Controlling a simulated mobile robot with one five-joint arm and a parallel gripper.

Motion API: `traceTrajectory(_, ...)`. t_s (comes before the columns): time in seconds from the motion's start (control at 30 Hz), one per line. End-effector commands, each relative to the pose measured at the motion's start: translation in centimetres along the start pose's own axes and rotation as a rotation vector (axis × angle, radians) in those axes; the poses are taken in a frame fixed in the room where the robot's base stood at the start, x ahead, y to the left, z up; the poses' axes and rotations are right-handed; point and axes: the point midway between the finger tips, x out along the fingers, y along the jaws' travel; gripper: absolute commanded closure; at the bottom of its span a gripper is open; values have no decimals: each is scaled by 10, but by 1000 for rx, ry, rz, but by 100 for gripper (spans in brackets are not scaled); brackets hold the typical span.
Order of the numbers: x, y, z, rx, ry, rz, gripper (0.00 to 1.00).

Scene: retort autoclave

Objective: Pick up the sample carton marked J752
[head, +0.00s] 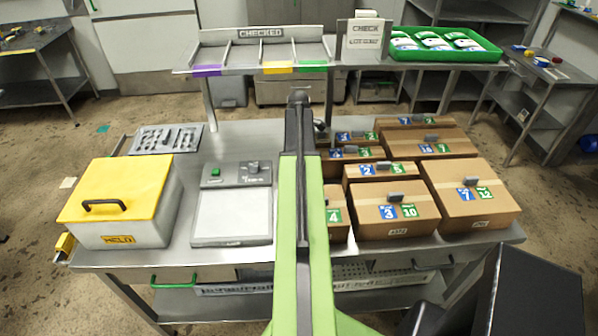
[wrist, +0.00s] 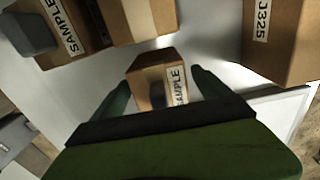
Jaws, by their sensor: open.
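In the wrist view my gripper (wrist: 161,79) is open, with one dark green finger on each side of a small brown carton (wrist: 148,73) that bears a white SAMPLE label. No code can be read on this carton, and I cannot tell whether the fingers touch it. Another SAMPLE carton (wrist: 85,50) is at the upper left. No J752 marking is legible in either view. In the head view my green arm reaches over the table and the gripper itself cannot be made out.
Several cartons with blue and green number labels, such as this front one (head: 372,222), crowd the table's right side. A yellow-lidded HELD box (head: 140,228) and a scale (head: 232,217) stand left. A CHECKED rack (head: 225,55) and green tray (head: 398,56) are on the raised shelf.

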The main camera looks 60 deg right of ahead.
Motion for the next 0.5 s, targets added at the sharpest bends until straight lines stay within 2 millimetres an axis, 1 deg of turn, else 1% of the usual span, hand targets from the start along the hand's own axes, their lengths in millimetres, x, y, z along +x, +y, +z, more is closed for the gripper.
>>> traceTrajectory(0.03, 18, 0, 0, 0, 0, 0, 13)
traceTrajectory(0.1, 23, 0, 0, 0, 0, 0, 13)
traceTrajectory(0.33, 19, 0, 1, 1, 0, 0, 13)
traceTrajectory(0.5, 19, 0, 1, 1, 0, 0, 35)
